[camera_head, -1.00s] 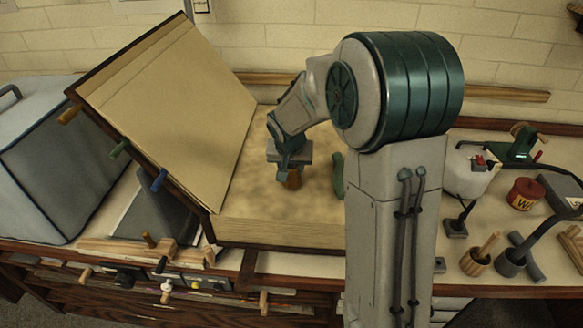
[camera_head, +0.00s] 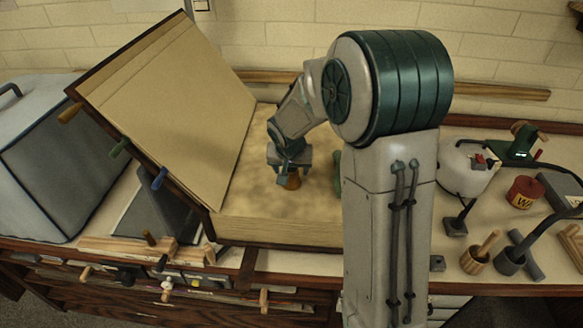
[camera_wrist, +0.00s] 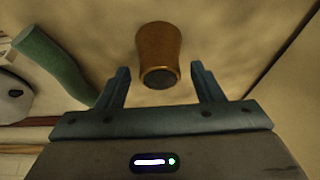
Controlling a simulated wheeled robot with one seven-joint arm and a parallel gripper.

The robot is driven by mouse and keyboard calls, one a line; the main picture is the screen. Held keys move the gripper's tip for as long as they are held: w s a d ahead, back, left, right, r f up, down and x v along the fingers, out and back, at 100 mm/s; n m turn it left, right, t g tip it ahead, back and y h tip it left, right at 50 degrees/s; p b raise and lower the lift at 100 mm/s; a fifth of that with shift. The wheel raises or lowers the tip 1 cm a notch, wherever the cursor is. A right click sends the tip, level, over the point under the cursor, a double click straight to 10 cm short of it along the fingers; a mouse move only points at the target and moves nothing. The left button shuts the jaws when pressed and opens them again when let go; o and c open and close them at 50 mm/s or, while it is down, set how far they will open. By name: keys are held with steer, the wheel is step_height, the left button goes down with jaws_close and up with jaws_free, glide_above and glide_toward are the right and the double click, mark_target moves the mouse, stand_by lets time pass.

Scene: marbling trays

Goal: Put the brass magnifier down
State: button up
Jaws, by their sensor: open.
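The brass magnifier (camera_wrist: 158,48) is a small waisted brass-coloured piece with a dark round end, standing on the tan bed of the open box. It sits just beyond and between my fingertips in the wrist view, with a gap on both sides. In the head view, the magnifier (camera_head: 293,183) shows only in part below my gripper (camera_head: 287,174). My gripper (camera_wrist: 161,76) is open, and nothing is held between its fingers.
A green rounded object (camera_wrist: 54,62) lies beside the magnifier. The raised box lid (camera_head: 175,105) leans at left. A red tin (camera_head: 525,193) and a wooden mortar (camera_head: 475,261) stand at right. The tan bed (camera_head: 270,213) has free room around the magnifier.

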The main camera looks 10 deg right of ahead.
steer(key=b+v, duration=0.2)
steer(key=v, duration=1)
steer(key=s+d+f+n+y, duration=0.1)
steer(key=s+n, duration=0.2)
steer(key=s, duration=2)
steer(key=shift+s+d+f+n+g, duration=0.15)
steer(key=shift+d+n+g, duration=0.15)
steer(key=shift+n+g, duration=0.1)
